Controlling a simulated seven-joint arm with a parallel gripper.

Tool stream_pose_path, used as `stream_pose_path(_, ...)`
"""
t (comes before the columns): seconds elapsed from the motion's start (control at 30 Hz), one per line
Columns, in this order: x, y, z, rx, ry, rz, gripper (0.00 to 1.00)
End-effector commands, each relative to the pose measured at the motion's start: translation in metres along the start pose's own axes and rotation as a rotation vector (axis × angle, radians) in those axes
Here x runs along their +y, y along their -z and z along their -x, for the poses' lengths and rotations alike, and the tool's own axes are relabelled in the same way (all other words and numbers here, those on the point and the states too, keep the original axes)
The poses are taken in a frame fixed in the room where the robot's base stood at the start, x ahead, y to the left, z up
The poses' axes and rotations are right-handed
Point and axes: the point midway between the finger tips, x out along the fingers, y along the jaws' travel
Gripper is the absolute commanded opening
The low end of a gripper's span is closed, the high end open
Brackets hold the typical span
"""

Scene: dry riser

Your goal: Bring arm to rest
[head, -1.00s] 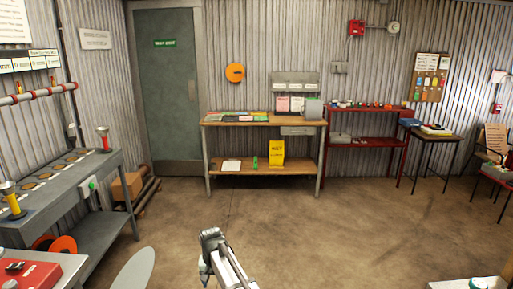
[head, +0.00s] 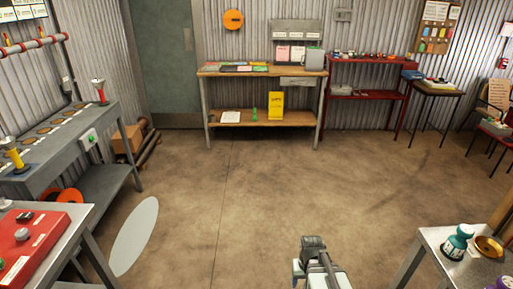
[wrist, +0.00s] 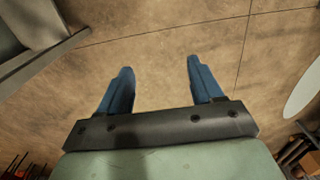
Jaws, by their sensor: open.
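My arm shows at the bottom of the head view, a grey link rising from the lower edge right of centre. In the wrist view my gripper (wrist: 160,85) has its two blue fingers spread wide apart. Nothing is between them, and only bare brown floor shows beyond the tips. My fingers cannot be made out in the head view.
A side table (head: 430,250) with a teal bottle (head: 458,243) is at the lower right. A wooden workbench (head: 262,72) stands at the back.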

Motion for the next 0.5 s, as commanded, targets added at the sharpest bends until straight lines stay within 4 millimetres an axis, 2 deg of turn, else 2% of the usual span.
stream_pose_path(0.27,-0.002,-0.035,-0.042,-0.09,0.0,0.0,0.66)
stream_pose_path(0.5,-0.001,-0.085,-0.089,-0.201,0.0,-0.001,0.66)
